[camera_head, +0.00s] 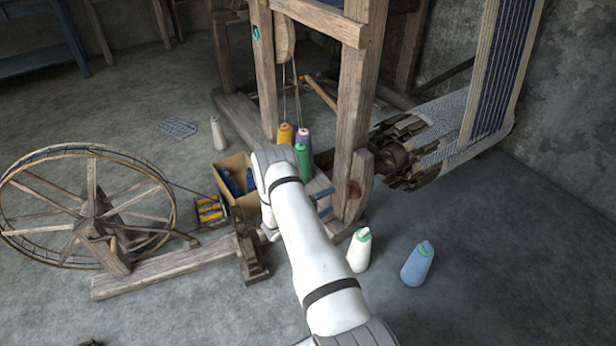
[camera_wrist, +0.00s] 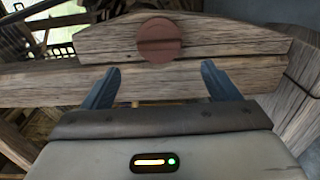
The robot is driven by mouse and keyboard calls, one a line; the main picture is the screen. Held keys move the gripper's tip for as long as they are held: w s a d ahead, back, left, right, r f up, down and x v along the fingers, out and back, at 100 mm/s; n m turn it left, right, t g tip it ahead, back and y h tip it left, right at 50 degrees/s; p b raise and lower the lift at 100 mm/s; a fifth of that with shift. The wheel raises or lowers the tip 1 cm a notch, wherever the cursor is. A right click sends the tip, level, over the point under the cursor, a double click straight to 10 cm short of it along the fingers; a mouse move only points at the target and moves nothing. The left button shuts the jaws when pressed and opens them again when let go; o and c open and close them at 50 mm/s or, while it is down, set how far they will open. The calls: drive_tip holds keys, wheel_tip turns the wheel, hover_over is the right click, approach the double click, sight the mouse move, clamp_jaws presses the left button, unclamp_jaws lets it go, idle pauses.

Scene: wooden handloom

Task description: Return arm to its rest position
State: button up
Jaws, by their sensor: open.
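My white arm (camera_head: 308,240) reaches from the bottom of the head view up toward the loom's front post. My gripper (camera_wrist: 160,85) shows in the wrist view with its two blue fingers spread apart and nothing between them. In the head view the blue fingertips (camera_head: 324,203) show beside the base of the post. The wooden loom (camera_head: 355,110) stands right in front of the gripper. In the wrist view its beam (camera_wrist: 230,38) with a round reddish-brown disc (camera_wrist: 158,40) lies beyond the fingers. I cannot tell whether the fingers touch the wood.
A spinning wheel (camera_head: 92,208) stands at left. A wooden box (camera_head: 236,168) with blue items is behind my arm. Orange (camera_head: 285,134), purple (camera_head: 304,138) and green (camera_head: 302,162) cones stand near the post. A white bottle (camera_head: 359,250) and blue bottle (camera_head: 417,264) stand right of my arm.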

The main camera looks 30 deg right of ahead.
drive_tip(key=w+a+r+t+y+p, duration=0.3)
drive_tip(key=w+a+r+p, duration=0.15)
drive_tip(key=r, duration=0.55)
drive_tip(key=w+a+r+t+y+p, duration=0.25)
drive_tip(key=w+r, duration=0.25)
drive_tip(key=r, duration=0.5)
drive_tip(key=w+a+r+t+y+p, duration=0.2)
drive_tip(key=w+a+r+y+p, duration=0.2)
drive_tip(key=r, duration=0.7)
drive_tip(key=s+a+r+t+y+p, duration=0.15)
drive_tip(key=a+r+y+p, duration=0.5)
drive_tip(key=r, duration=0.65)
drive_tip(key=s+a+r+g+y+p, duration=0.1)
drive_tip(key=s+a+r+g+p, duration=0.15)
drive_tip(key=s+a+r, duration=0.4)
drive_tip(key=s+a+r+g+y+p, duration=0.15)
drive_tip(key=s+a+r+p, duration=0.25)
drive_tip(key=s+r, duration=0.6)
drive_tip(key=s+r+g+p, duration=0.2)
drive_tip(key=s+r+p, duration=0.1)
drive_tip(key=s, duration=0.8)
drive_tip(key=s+r+m+g+p, duration=0.1)
drive_tip(key=s+r+p, duration=0.3)
drive_tip(key=s, duration=0.8)
drive_tip(key=shift+s+r+g, duration=0.15)
drive_tip(key=shift+r+g, duration=0.35)
drive_tip(key=shift+r, duration=0.3)
